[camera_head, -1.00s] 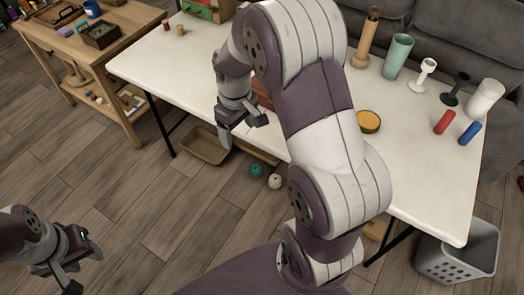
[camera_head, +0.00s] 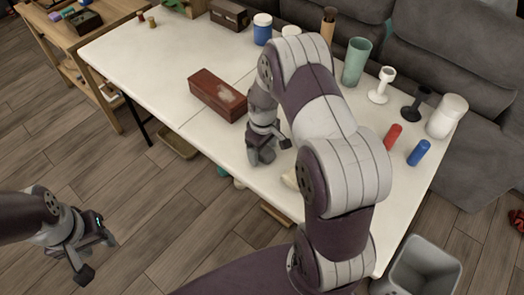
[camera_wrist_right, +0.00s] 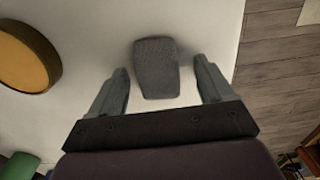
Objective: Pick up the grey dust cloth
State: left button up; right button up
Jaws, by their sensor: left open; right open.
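In the right wrist view the grey dust cloth (camera_wrist_right: 156,68) is a small dark grey, roughly rectangular pad on the white tabletop. My right gripper (camera_wrist_right: 160,82) is open, with one finger on either side of the cloth and a gap showing at each side. I cannot tell how high the fingers are above the table. In the head view my right gripper (camera_head: 270,150) is over the table near its front edge, and I cannot clearly separate the cloth from the grey fingers there. My left gripper (camera_head: 97,258) is open and empty, low over the floor at the left.
The white table (camera_head: 165,75) holds a dark red box (camera_head: 217,95), a green cup (camera_head: 356,62), a red cylinder (camera_head: 393,137) and a blue cylinder (camera_head: 419,152). An orange-topped round container (camera_wrist_right: 25,55) is near the cloth. A grey bin (camera_head: 424,270) stands on the floor.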

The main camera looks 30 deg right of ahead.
aim_at(263, 150)
jog(key=shift+s+d, duration=0.1)
jog(key=shift+d, duration=0.05)
jog(key=shift+r, duration=0.1)
jog(key=c, duration=1.1)
notch_tip(263, 150, up, 4)
jog(key=shift+s+r, duration=0.1)
jog(key=shift+r, duration=0.15)
jog(key=s+a+r, duration=0.1)
jog(key=s+r, duration=0.1)
jog(key=s, duration=0.1)
jog(key=s+a+r, duration=0.2)
jog(key=s, duration=0.1)
jog(key=s+a+r, duration=0.2)
jog(key=s, duration=0.2)
jog(key=shift+s+a+r+p, duration=0.1)
jog(key=shift+a+r+p, duration=0.15)
jog(key=shift+p, duration=0.1)
